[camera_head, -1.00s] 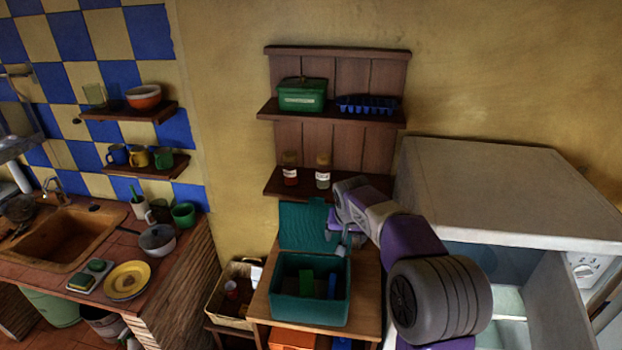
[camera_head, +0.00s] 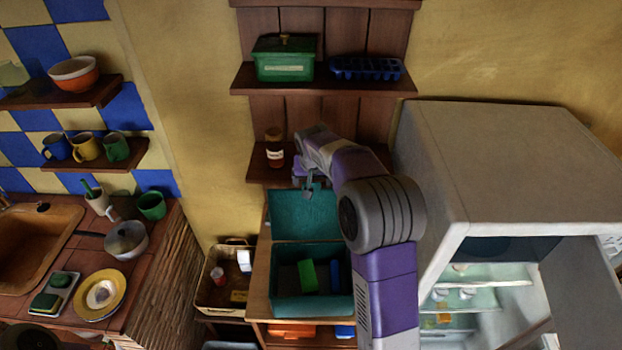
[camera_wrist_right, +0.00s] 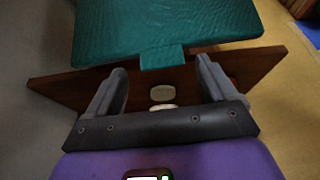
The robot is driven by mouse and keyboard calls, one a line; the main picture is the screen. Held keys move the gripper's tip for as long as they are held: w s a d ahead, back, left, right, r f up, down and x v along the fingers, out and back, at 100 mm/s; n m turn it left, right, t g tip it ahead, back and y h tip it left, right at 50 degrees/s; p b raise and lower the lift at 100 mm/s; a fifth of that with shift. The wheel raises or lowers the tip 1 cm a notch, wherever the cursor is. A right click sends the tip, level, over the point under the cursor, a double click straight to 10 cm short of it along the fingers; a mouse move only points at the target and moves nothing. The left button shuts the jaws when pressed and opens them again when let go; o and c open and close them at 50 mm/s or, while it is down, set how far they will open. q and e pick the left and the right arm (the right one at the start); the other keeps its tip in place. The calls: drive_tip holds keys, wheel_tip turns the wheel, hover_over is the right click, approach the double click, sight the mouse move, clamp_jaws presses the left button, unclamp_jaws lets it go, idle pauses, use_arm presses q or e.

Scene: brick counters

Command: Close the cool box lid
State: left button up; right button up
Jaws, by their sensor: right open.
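The teal cool box (camera_head: 312,305) stands open on a small wooden table, with a green item (camera_head: 307,275) and a blue item (camera_head: 335,277) inside. Its lid (camera_head: 300,215) stands raised at the back of the box. My right gripper (camera_head: 309,190) is at the lid's upper edge, in front of the wall shelf. In the right wrist view the two fingers (camera_wrist_right: 160,85) are apart with nothing between them. The lid (camera_wrist_right: 165,25) lies just beyond them there, its small tab (camera_wrist_right: 162,57) pointing toward the gap. I cannot tell whether they touch. My left gripper is not in view.
A wooden shelf with a brown jar (camera_head: 274,148) is right behind my gripper. An open white fridge (camera_head: 510,165) stands at the right. A basket (camera_head: 225,285) sits left of the table, and a brick sink counter (camera_head: 60,325) is farther left.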

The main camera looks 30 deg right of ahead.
drive_tip(key=shift+w+x, duration=0.2)
drive_tip(key=shift+x, duration=0.95)
drive_tip(key=shift+s+r, duration=0.1)
drive_tip(key=shift+s, duration=0.05)
drive_tip(key=shift+c, duration=0.3)
drive_tip(key=c, duration=1.5)
